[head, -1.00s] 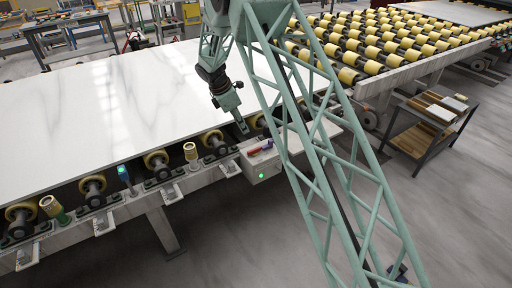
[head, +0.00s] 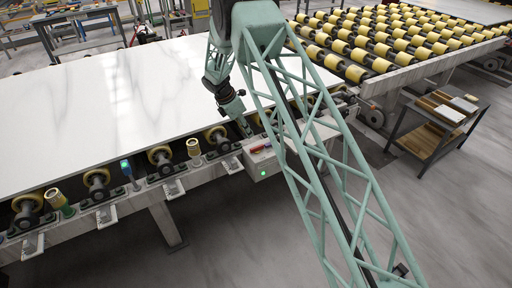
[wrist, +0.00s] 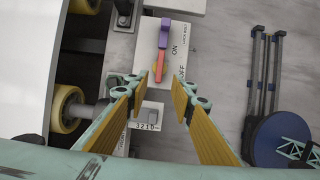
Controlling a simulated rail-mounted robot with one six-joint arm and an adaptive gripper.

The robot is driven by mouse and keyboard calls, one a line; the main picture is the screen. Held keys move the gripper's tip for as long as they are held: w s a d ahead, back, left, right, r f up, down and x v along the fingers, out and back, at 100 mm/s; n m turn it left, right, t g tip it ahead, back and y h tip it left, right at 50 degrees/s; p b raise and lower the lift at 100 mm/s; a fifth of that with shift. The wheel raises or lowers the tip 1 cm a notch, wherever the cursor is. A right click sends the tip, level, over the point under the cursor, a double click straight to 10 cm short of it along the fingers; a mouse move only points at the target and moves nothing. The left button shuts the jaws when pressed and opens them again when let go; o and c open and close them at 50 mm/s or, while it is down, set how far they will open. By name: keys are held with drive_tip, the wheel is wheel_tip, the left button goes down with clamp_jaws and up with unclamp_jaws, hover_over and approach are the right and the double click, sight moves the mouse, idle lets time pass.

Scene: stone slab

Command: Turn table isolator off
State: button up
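The table isolator (head: 268,163) is a pale box on the near edge of the slab table, with a lit green lamp on its front. Its red and purple handle (wrist: 162,50) lies lengthwise up the wrist view, purple at the far end and orange at the near tip. In the head view my gripper (head: 246,128) is just left of and behind the box.
A large white slab (head: 110,100) lies on the table to the left. Yellow rollers (head: 160,155) and several posts line its near edge. A roller conveyor (head: 390,40) stands behind right. A small cart (head: 440,125) stands at right. The floor in front is clear.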

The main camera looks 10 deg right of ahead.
sight(256, 147)
drive_tip(key=shift+f, duration=0.15)
drive_tip(key=shift+x, duration=6.75)
drive_tip(key=shift+d, duration=0.1)
drive_tip(key=shift+c, duration=0.5)
clamp_jaws()
